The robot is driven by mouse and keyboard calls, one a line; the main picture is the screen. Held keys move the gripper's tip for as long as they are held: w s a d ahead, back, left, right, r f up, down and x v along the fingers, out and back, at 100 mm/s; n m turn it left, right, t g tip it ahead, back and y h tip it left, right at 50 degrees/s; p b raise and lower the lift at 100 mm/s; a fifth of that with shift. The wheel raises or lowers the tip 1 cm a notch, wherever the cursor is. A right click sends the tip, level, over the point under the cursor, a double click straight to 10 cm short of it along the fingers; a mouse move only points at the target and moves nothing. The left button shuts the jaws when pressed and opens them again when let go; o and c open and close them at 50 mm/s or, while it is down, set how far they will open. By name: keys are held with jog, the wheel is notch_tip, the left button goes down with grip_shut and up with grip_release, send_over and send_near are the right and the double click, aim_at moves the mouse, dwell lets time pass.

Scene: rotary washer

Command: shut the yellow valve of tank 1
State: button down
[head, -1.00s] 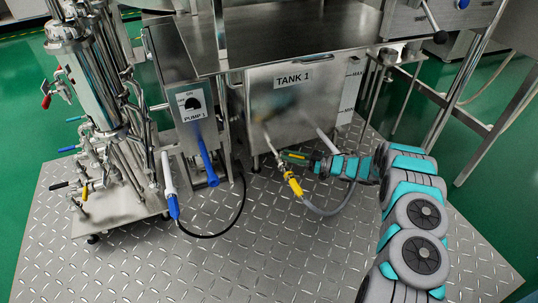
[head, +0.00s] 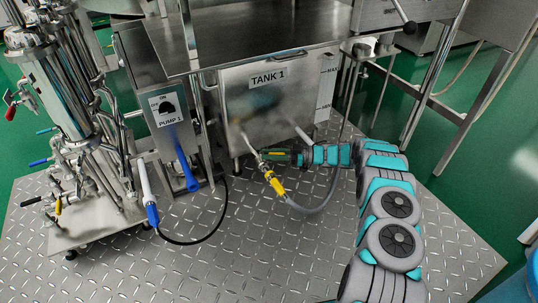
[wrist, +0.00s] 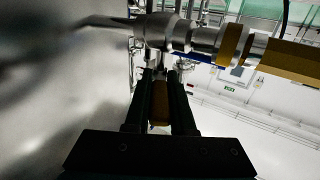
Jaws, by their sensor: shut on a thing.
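Tank 1 (head: 243,106) is a steel box with its label on the front. Its valve sits on a pipe low at the tank's front, with a yellow collar (head: 275,186) and a grey hose below. My gripper (head: 266,155) reaches in from the right at the valve, beside the tank front. In the wrist view its two black fingers (wrist: 160,75) are shut on the yellow valve handle (wrist: 160,103), which lies between them. The steel valve body (wrist: 165,32) is just beyond the fingertips. In the head view the gripper hides most of the handle.
A steel table top (head: 240,45) overhangs the tank. A pipe rig (head: 75,100) is at far left. The tread-plate floor (head: 250,260) in front is mostly clear.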

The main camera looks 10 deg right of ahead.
jog(key=c, duration=0.8)
grip_release()
jog(key=shift+o, duration=0.2)
jog(key=s+d, duration=0.1)
jog(key=d, duration=0.6)
jog(key=shift+s+d+p, duration=0.2)
jog(key=shift+d+p, duration=0.1)
jog(key=shift+p, duration=0.05)
